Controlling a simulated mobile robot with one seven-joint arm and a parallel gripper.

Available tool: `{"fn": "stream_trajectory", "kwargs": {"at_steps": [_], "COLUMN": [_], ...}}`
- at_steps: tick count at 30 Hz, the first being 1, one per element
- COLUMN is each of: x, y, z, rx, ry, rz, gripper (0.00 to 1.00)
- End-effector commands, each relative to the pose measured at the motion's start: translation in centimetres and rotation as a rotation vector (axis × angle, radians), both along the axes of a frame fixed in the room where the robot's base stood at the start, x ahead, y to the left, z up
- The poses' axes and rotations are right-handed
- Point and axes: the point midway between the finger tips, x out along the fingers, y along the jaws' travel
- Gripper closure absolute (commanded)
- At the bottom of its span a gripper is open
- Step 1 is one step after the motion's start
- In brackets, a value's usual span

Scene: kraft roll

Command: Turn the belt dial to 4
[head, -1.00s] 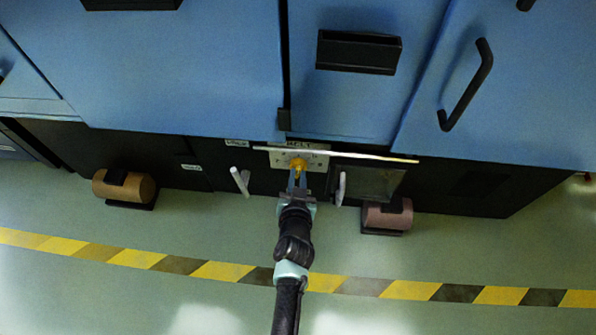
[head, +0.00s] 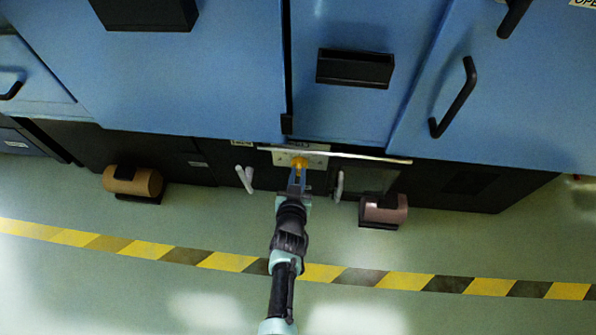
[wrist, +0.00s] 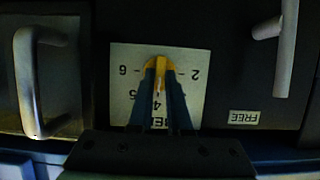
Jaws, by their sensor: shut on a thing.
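The belt dial is a yellow knob (head: 299,162) on a pale plate (head: 283,159) low on the dark front of the blue cabinet. In the wrist view the yellow knob (wrist: 160,64) sits on the plate (wrist: 122,96), whose print appears upside down. A 6 is at left, a 2 at right, and a 4 below, between my fingers. The dial's pointer is mostly hidden, so its setting cannot be read surely. My gripper (head: 298,172) is shut on the knob, with a blue finger on each side in the wrist view (wrist: 160,80).
A pale handle (head: 244,179) is left of the dial and another (head: 339,185) is right of it. A thin pale ledge (head: 370,157) runs above. The green floor in front is clear, with a striped line (head: 230,262).

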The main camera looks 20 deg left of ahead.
Motion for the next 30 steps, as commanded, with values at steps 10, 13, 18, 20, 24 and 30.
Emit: {"fn": "stream_trajectory", "kwargs": {"at_steps": [10,13,18,20,24,30], "x": [-0.03,-0.03,-0.02,-0.03,-0.02,-0.01], "y": [0.00,-0.01,-0.01,-0.01,-0.01,0.00], "z": [-0.04,-0.06,-0.06,-0.06,-0.06,-0.04], "rx": [-0.015,-0.015,-0.015,-0.015,-0.015,-0.015], "ry": [-0.003,-0.004,-0.004,-0.004,-0.004,-0.004], "rz": [0.000,0.000,0.000,0.000,0.000,0.000], "gripper": [1.00,1.00,1.00,0.77,0.54,0.54]}}
